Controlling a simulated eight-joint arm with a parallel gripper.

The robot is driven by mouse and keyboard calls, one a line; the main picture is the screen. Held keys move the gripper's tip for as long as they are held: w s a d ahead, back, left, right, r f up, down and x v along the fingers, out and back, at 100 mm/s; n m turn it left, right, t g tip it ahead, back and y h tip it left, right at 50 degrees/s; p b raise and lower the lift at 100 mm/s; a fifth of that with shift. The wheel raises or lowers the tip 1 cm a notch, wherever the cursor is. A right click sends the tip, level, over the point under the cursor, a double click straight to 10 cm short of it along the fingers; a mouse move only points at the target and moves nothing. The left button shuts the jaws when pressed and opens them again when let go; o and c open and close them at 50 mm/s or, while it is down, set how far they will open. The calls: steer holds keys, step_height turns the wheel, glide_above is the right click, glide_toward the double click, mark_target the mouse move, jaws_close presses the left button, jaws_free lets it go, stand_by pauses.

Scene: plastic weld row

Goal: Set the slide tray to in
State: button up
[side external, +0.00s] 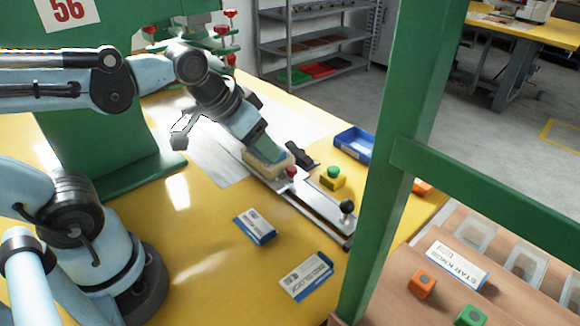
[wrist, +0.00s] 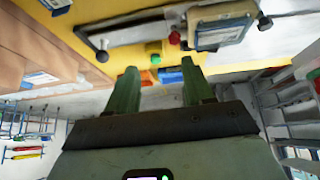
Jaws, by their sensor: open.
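The slide tray (wrist: 222,27) is a pale block with a grey-blue top. It sits on a metal rail (wrist: 140,32) beside a red knob (wrist: 174,38). In the side external view, the tray (side external: 283,164) is at the rail's far end, nearer the green machine, partly hidden by my gripper. The rail (side external: 318,208) runs toward the front right, where a black ball knob (side external: 347,206) stands. My gripper (side external: 268,150) is over the tray there; contact cannot be told. In the wrist view my gripper (wrist: 160,78) shows two green fingers apart, with nothing between them.
A yellow box with a green button (side external: 332,178) and a blue bin (side external: 354,144) lie behind the rail. Two blue-and-white boxes (side external: 255,227) (side external: 306,276) lie in front. The green machine (side external: 110,130) stands left; a green frame post (side external: 400,160) rises at right.

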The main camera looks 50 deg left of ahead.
steer(key=shift+o, duration=0.2)
steer(key=w+d+r+g+h, duration=0.1)
steer(key=w+d+r+g, duration=0.1)
steer(key=w+d, duration=0.3)
steer(key=shift+w+r+m+g, duration=0.25)
steer(key=shift+m+g, duration=0.15)
steer(key=shift+g, duration=0.2)
steer(key=m+g, duration=0.1)
steer(key=g, duration=0.2)
glide_toward(347, 200)
steer(key=shift+h, duration=0.4)
steer(key=f, duration=0.6)
steer(key=d+f, duration=0.1)
steer(key=f, duration=0.2)
steer(key=shift+f, duration=0.3)
jaws_close()
